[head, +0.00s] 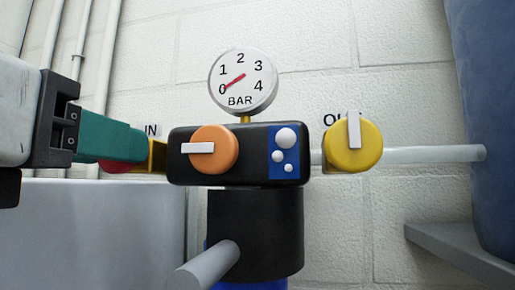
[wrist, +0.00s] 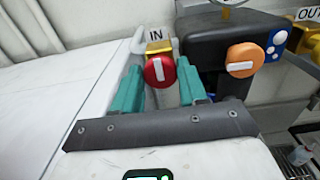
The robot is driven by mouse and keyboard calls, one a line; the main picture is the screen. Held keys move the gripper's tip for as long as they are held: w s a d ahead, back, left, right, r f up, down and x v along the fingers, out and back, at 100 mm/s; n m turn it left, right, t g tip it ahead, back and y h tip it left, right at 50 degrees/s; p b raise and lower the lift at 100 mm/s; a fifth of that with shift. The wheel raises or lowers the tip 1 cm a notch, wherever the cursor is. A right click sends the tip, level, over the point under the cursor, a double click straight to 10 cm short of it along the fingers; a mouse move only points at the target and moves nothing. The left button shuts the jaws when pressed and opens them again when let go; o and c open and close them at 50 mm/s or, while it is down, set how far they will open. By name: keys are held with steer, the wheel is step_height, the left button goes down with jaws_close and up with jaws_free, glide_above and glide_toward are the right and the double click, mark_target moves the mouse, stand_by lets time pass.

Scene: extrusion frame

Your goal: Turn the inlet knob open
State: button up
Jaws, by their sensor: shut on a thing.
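The inlet knob (wrist: 153,77) is red with a white bar, under the IN label on a brass fitting. In the wrist view its bar looks close to upright. My gripper (wrist: 159,69) has its teal fingers on either side of the red knob, shut on it. In the head view my gripper (head: 128,147) comes in from the left and hides most of the inlet knob (head: 117,167); only a red edge shows below the fingers.
Right of the inlet is a black filter body (head: 255,230) with an orange knob (head: 216,143), and a yellow outlet knob (head: 368,152) with its bar upright. The pressure gauge (head: 243,80) needle points near 0. A blue tank (head: 490,120) stands at far right.

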steer(key=shift+f+n+b, duration=0.15)
steer(key=shift+n+b, duration=0.15)
steer(key=shift+b, duration=0.15)
steer(key=shift+a+n+b, duration=0.2)
steer(key=shift+n+b, duration=2.95)
steer(key=shift+n, duration=4.75)
steer(key=shift+f, duration=0.1)
steer(key=o, duration=1)
steer(key=s+a+b, duration=0.1)
steer(key=s+b, duration=0.1)
steer(key=s, duration=0.8)
steer(key=shift+s+a, duration=0.3)
steer(key=shift+s, duration=0.05)
